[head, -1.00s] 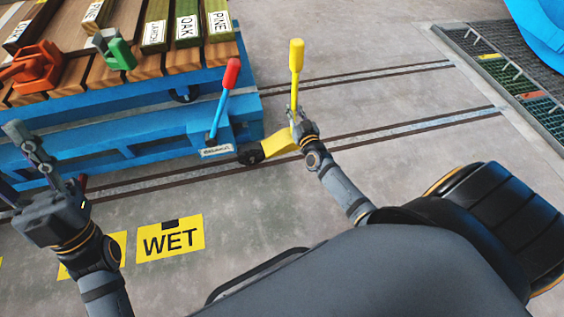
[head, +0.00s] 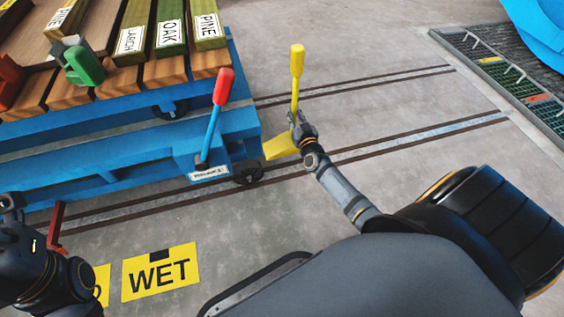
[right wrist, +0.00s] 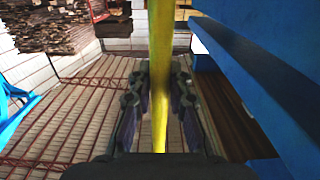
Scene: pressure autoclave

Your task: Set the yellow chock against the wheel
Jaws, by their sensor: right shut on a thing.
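The yellow chock (head: 280,147) has a wedge-shaped foot and a tall upright handle (head: 297,75). My right gripper (head: 296,122) is shut on the lower part of that handle. In the right wrist view the yellow handle (right wrist: 160,75) runs between the two fingers of the right gripper (right wrist: 160,95). The dark wheel (head: 248,172) at the blue cart's (head: 110,165) right end sits on the near rail. The chock's foot is just up and right of the wheel, seemingly apart from it. My left gripper (head: 12,205) is at the left edge, partly cut off.
The cart carries timber boards (head: 170,30) and a green clamp (head: 82,66). A red-handled lever (head: 223,88) stands at its near right corner. A yellow WET floor sign (head: 160,272) lies in front. Bare floor and rails (head: 420,137) extend right, towards a grating (head: 500,80).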

